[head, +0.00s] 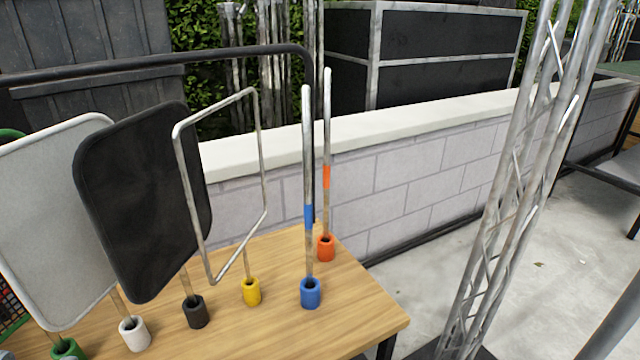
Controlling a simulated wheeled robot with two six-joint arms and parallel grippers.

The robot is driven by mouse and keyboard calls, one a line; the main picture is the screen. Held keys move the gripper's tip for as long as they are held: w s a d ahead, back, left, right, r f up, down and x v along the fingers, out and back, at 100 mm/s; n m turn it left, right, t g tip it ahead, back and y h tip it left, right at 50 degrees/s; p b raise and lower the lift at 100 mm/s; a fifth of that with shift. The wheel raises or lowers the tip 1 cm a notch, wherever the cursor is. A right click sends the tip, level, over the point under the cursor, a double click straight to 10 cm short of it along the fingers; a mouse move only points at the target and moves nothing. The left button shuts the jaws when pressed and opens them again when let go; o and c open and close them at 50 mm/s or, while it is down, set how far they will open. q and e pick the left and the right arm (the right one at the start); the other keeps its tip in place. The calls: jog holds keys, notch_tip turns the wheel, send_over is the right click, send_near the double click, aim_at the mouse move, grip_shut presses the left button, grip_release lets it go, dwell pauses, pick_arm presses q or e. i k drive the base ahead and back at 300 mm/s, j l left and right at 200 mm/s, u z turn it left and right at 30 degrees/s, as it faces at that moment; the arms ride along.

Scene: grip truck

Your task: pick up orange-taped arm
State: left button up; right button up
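The orange-taped arm (326,177) is a thin metal rod with an orange band around its middle. It stands upright in an orange cup-like holder (326,247) near the back right of the wooden table (350,300). A similar rod with blue tape (308,216) stands in a blue holder (310,293), in front and slightly to its left. Neither of my grippers shows in the head view.
Left along the table stand a wire frame (264,170) in a yellow holder, a black panel (140,200) and a white panel (50,220). A low block wall (430,180) runs behind. A metal truss (510,170) rises at right.

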aim_at(327, 71)
jog(key=u, duration=3.35)
jog(key=z, duration=3.1)
jog(key=i+l, duration=0.15)
jog(key=i+l+u, duration=0.3)
jog(key=l+u, duration=0.35)
